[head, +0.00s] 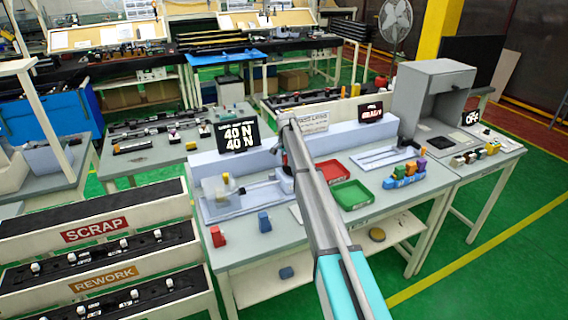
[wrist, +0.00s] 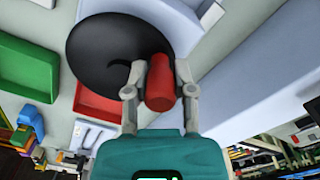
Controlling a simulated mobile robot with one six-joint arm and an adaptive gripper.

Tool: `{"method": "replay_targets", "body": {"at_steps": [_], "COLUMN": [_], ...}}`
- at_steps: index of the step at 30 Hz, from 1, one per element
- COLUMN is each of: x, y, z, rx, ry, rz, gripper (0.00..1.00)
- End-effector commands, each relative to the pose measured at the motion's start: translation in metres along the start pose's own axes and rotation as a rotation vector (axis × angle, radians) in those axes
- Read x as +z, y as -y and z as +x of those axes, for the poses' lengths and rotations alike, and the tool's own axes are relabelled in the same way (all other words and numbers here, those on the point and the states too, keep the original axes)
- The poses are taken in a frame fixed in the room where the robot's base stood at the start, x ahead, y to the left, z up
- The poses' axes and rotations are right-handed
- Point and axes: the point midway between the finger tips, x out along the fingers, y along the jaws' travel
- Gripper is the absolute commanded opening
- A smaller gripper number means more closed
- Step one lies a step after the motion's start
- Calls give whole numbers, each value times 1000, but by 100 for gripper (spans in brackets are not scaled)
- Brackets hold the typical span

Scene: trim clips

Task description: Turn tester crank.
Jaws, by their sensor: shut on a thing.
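The tester crank shows in the wrist view as a black disc (wrist: 95,50) with a red cylindrical handle (wrist: 160,82). My gripper (wrist: 158,88) is shut on the red handle, with one finger on each side of it. The disc lies just beyond the handle and partly behind it. In the head view my arm hides most of the crank and the gripper. The tester (head: 228,203) stands on the bench at the left of my arm.
A red tray (head: 333,170) and a green tray (head: 351,195) sit on the bench right of my arm. Scrap (head: 95,230) and rework (head: 104,279) racks stand at the left.

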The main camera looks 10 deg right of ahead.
Motion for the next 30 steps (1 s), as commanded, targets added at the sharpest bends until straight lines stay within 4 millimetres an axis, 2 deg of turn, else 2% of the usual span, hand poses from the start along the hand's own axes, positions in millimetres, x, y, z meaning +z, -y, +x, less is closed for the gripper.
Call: {"method": "replay_targets", "body": {"at_steps": [9, 24, 25, 30], "x": [-8, -9, -9, -8], "y": [1, 0, 0, 0], "z": [0, 0, 0, 0], "rx": [0, 2, 2, 2], "ry": [-3, -4, -4, -3], "rz": [142, 165, 165, 164], "gripper": [0, 0, 39, 67]}}
